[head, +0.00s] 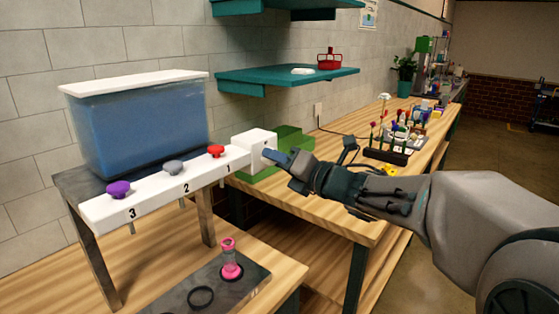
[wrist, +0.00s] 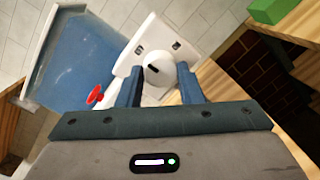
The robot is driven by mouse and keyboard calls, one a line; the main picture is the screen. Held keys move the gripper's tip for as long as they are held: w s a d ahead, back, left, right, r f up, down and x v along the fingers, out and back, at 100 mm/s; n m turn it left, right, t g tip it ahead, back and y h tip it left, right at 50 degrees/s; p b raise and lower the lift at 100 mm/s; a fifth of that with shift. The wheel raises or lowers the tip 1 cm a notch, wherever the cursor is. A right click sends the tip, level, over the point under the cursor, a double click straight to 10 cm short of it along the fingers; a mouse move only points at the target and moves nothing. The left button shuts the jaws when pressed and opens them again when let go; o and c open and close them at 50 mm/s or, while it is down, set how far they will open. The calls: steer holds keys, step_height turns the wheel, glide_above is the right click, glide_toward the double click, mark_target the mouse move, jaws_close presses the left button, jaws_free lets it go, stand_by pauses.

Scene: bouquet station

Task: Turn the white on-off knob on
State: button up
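The white on-off knob (wrist: 158,68) is round with a short black mark that lies at a slant in the wrist view. It sits on the face of a white box (head: 247,142) at the right end of the white tap bar. In the head view my gripper (head: 270,156) reaches the box from the right, and the knob is hidden there.
A blue-filled tank (head: 140,125) stands behind the bar, which carries purple (head: 119,188), grey (head: 173,167) and red (head: 216,150) knobs. A green box (head: 292,140) is close behind my gripper. A pink-based vase (head: 230,262) stands below on a dark tray.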

steer(key=shift+m, duration=0.4)
steer(key=shift+w+d+r+m+g+p, duration=0.1)
steer(key=shift+m+g+p, duration=0.45)
steer(key=shift+m+p, duration=2.75)
steer(key=shift+r+m+g+p, duration=0.1)
steer(key=shift+m+g+p, duration=0.45)
steer(key=shift+m+p, duration=2.7)
steer(key=m+b, duration=0.2)
steer(key=m, duration=0.1)
steer(key=shift+f, duration=0.1)
steer(key=o, duration=1)
steer(key=shift+b, duration=0.3)
steer(key=b+v, duration=0.2)
steer(key=v, duration=1.2)
steer(key=shift+w+f, duration=0.1)
